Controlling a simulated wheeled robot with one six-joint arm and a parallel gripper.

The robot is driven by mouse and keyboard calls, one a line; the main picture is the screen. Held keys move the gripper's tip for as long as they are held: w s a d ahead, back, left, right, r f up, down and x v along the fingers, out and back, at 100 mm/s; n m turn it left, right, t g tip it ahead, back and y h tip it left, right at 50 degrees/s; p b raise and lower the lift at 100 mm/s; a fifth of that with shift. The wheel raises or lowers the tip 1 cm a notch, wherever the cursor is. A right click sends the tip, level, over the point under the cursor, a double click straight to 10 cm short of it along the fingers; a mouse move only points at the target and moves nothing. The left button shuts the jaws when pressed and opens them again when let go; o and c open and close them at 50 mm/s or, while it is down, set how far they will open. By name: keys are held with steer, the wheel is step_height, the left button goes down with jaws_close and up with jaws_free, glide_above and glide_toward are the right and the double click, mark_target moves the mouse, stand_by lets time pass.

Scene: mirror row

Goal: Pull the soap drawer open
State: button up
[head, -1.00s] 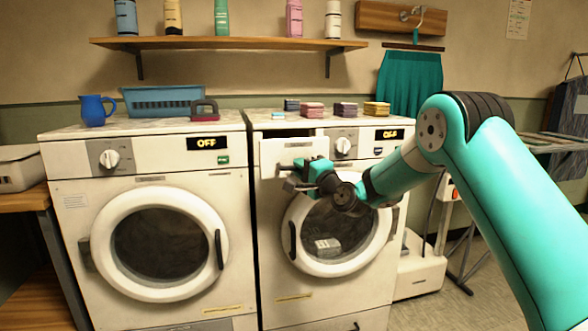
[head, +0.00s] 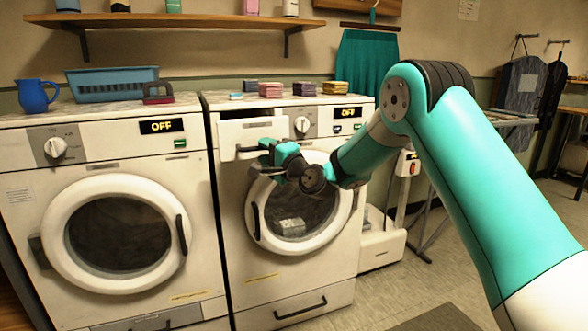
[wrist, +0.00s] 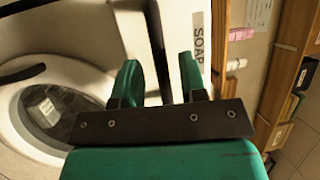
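The soap drawer (head: 236,132) is the white front at the upper left of the right washer (head: 230,245). A dark gap shows along its top, and its front stands a little proud of the panel. In the wrist view its white face carries the word SOAP (wrist: 199,40), turned sideways. My gripper (head: 268,152) is at the drawer's dark bar handle (head: 248,150). In the wrist view the handle (wrist: 156,40) runs between the two green fingers of my gripper (wrist: 158,75). The fingers stand apart, with room visible on both sides of the bar.
The right washer's round door (head: 300,212) is just below my gripper. The left washer (head: 110,230) stands close beside it. A blue basket (head: 112,85), a blue jug (head: 35,96) and several folded cloths are on top.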

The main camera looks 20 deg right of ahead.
steer(key=b+v, duration=0.5)
steer(key=v, duration=1)
steer(key=shift+b, duration=0.35)
